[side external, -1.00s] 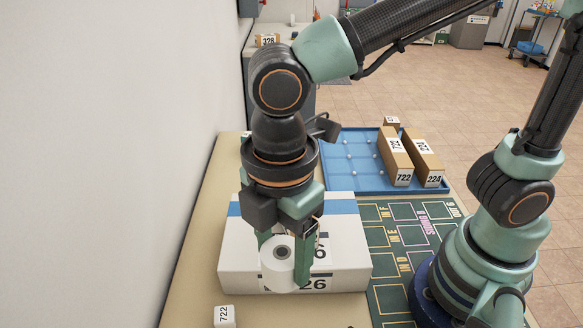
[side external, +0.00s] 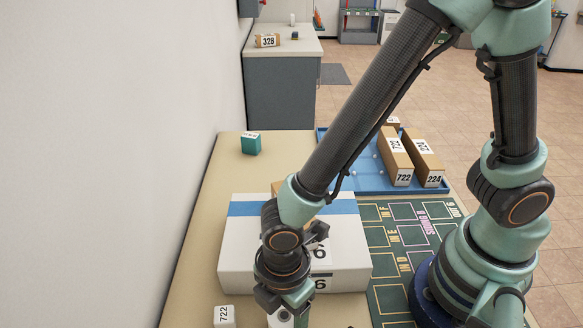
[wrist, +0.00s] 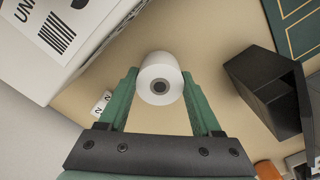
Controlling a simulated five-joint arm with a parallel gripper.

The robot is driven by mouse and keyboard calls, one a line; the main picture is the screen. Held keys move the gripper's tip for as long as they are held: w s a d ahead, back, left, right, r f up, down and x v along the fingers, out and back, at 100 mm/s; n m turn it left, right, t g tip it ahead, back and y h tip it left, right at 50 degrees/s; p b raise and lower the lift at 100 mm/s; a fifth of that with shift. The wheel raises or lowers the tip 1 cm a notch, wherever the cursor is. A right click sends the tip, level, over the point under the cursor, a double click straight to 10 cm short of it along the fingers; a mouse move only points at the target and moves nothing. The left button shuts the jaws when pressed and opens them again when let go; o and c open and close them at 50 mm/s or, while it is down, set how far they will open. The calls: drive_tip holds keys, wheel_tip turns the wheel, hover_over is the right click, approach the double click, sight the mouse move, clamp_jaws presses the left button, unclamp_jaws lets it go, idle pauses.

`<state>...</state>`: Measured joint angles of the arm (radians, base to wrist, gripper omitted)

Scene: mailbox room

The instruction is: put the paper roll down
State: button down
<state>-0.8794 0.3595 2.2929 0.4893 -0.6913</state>
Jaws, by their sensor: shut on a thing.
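The white paper roll (wrist: 161,72) has a dark core and sits between the two green fingers of my gripper (wrist: 160,86) in the wrist view. My gripper is shut on it, with a finger against each side. In the side view the roll (side external: 279,319) shows only partly at the bottom edge, under my wrist and in front of the large white box (side external: 238,262). The roll's lower end is hidden, so I cannot tell whether it touches the tan table (side external: 190,285).
A small white block marked 722 (side external: 224,316) stands left of my gripper. A teal block (side external: 251,145) stands at the back left. A blue tray (side external: 345,186) with brown boxes and a green mat (side external: 400,250) lie to the right. A black open container (wrist: 275,90) shows in the wrist view.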

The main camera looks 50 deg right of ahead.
sight(284, 314)
drive_tip(key=shift+f, duration=0.6)
drive_tip(key=shift+f, duration=0.15)
drive_tip(key=shift+c, duration=0.3)
unclamp_jaws()
wheel_tip(284, 314, up, 12)
drive_tip(key=w+d+r+m, duration=0.2)
drive_tip(key=d, duration=0.1)
drive_tip(key=w+d+r+m+t, duration=0.1)
drive_tip(key=w+d+r+m, duration=0.1)
drive_tip(key=d, duration=0.1)
drive_tip(key=w+d+r+m+t+y, duration=0.1)
drive_tip(key=w+d+r+m, duration=0.1)
drive_tip(key=d+m, duration=0.1)
drive_tip(key=shift+w, duration=0.35)
drive_tip(key=w+d+r+m+t, duration=0.1)
drive_tip(key=w+d+r+m, duration=0.1)
drive_tip(key=d+m, duration=0.3)
drive_tip(key=shift+d+r+t, duration=0.3)
drive_tip(key=shift+d+r, duration=0.15)
drive_tip(key=shift+d, duration=0.7)
drive_tip(key=shift+o, duration=0.3)
drive_tip(key=d+r+m+t+h, duration=0.1)
drive_tip(key=d+r+m+t, duration=0.1)
drive_tip(key=d+m, duration=0.4)
drive_tip(key=shift+s+d+r, duration=0.2)
drive_tip(key=shift+d+r, duration=0.25)
drive_tip(key=shift+d, duration=0.65)
